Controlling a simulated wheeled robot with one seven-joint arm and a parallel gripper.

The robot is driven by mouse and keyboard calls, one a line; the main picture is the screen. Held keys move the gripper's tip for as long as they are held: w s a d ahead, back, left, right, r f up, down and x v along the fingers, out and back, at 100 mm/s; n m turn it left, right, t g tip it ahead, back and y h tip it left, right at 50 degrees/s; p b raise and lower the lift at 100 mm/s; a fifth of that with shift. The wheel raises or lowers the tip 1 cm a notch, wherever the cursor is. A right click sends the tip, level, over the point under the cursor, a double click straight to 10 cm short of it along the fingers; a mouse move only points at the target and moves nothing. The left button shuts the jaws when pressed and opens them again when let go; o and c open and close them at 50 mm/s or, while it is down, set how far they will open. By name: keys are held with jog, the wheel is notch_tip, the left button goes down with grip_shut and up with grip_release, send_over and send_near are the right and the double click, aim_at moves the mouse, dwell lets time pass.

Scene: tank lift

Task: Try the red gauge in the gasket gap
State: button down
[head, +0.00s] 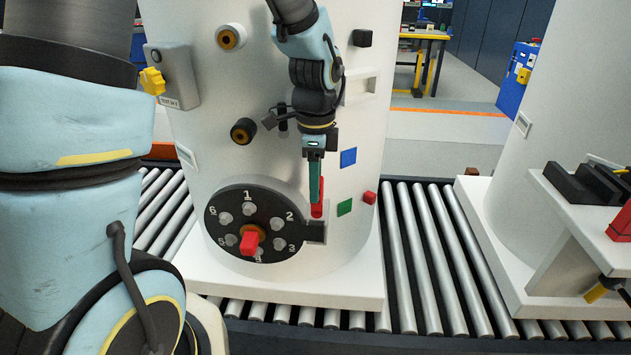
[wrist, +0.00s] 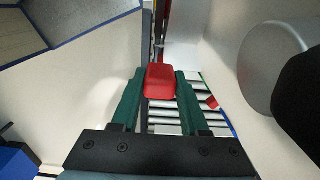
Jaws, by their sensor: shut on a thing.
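The red gauge (head: 317,211) is between the teal fingers of my gripper (head: 316,195), which is shut on it and points down. In the wrist view the red gauge (wrist: 160,82) shows as a red block between the two fingertips (wrist: 161,75). The white tank (head: 290,175) carries a round black cover (head: 228,236) with numbered bolts and a red knob (head: 249,243). The gauge is at the cover's upper right, above a black block (head: 315,232) on the cover's side. The gasket gap is not clearly visible, and I cannot tell whether the gauge touches its edge.
Dark knobs (head: 243,131) stick out at left. The tank stands on a roller conveyor (head: 425,250). A white shelf (head: 575,210) with black blocks stands at right.

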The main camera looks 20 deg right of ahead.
jog(key=shift+s+f+b, duration=0.1)
jog(key=shift+f+b, duration=0.45)
jog(key=shift+f, duration=0.4)
dwell(0.8)
jog(key=shift+r+p, duration=3.65)
jog(key=shift+r, duration=0.4)
